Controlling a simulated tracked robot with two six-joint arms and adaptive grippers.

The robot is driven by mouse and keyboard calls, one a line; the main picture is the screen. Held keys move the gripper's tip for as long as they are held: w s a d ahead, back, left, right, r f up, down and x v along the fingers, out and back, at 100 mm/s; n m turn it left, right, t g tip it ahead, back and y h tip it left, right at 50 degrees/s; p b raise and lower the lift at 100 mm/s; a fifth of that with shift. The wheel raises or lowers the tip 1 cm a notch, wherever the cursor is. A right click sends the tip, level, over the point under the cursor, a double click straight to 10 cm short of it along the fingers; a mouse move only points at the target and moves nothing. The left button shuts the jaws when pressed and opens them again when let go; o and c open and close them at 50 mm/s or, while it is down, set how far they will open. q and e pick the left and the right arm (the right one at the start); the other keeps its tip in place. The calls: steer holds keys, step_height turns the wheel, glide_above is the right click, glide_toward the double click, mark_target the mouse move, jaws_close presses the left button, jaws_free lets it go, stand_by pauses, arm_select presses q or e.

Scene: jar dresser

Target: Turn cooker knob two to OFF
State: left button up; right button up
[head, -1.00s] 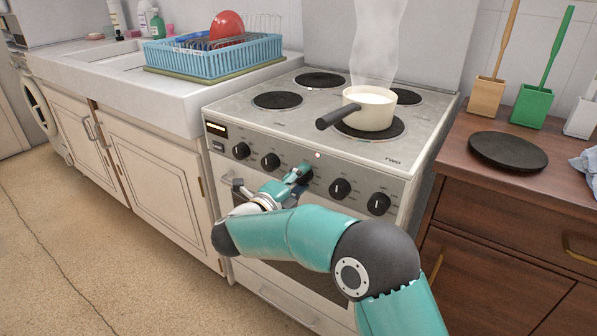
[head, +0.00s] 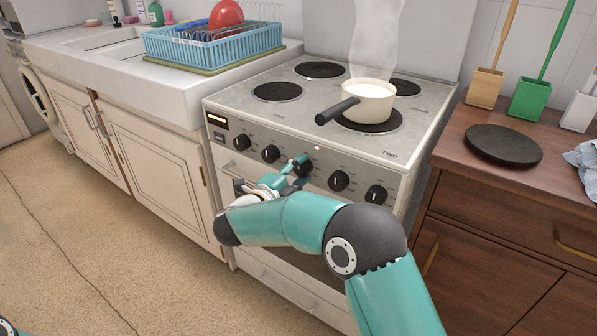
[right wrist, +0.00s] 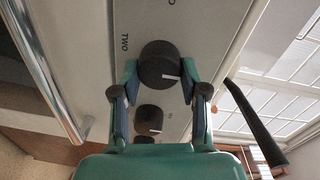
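The cooker knob (head: 303,167) at the gripper is dark and round, in the middle of the front panel's row. In the right wrist view this knob (right wrist: 158,62) has the label "TWO" beside it and a short white mark at the lower right of its face. My right gripper (head: 294,172) is at the knob. In the right wrist view its two teal fingers (right wrist: 159,82) stand on either side of the knob, spread and close to its sides; I cannot tell whether they touch it. My left gripper is not in view.
A cream pot (head: 370,102) steams on the front right burner, its black handle (head: 337,111) reaching over the panel side. Other knobs (head: 339,181) flank this one. The oven handle (right wrist: 42,70) runs below. A wooden dresser (head: 470,185) stands at the right.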

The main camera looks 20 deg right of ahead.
steer(key=o, duration=0.5)
steer(key=shift+w+a+f, duration=0.1)
steer(key=shift+w, duration=0.05)
steer(key=shift+c, duration=0.2)
steer(key=v, duration=1.2)
